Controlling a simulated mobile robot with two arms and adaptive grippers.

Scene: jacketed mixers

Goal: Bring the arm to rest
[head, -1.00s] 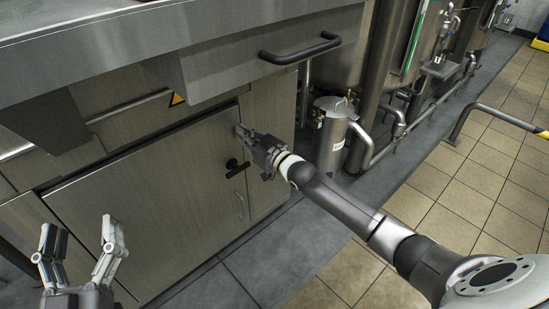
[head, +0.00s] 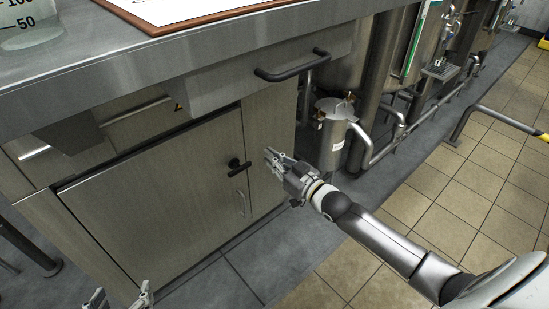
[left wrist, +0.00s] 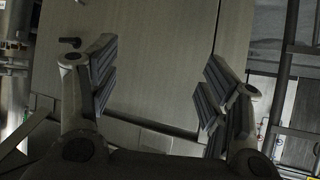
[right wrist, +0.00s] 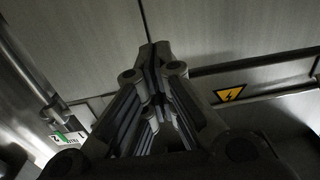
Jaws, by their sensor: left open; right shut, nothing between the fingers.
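My right gripper (head: 281,163) is in front of the cabinet's right edge in the head view, a little right of the black door handle (head: 238,167) and apart from it. Its fingers are shut with nothing between them; they also show in the right wrist view (right wrist: 158,75). My left gripper (head: 120,300) shows only its fingertips at the bottom left edge of the head view. In the left wrist view its two fingers (left wrist: 160,95) are wide apart and empty, facing the cabinet door (left wrist: 155,60). The rest of the left arm is hidden.
A clipboard (head: 185,10) and a beaker (head: 28,22) stand on top. A steel canister (head: 333,135) and tanks stand behind.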

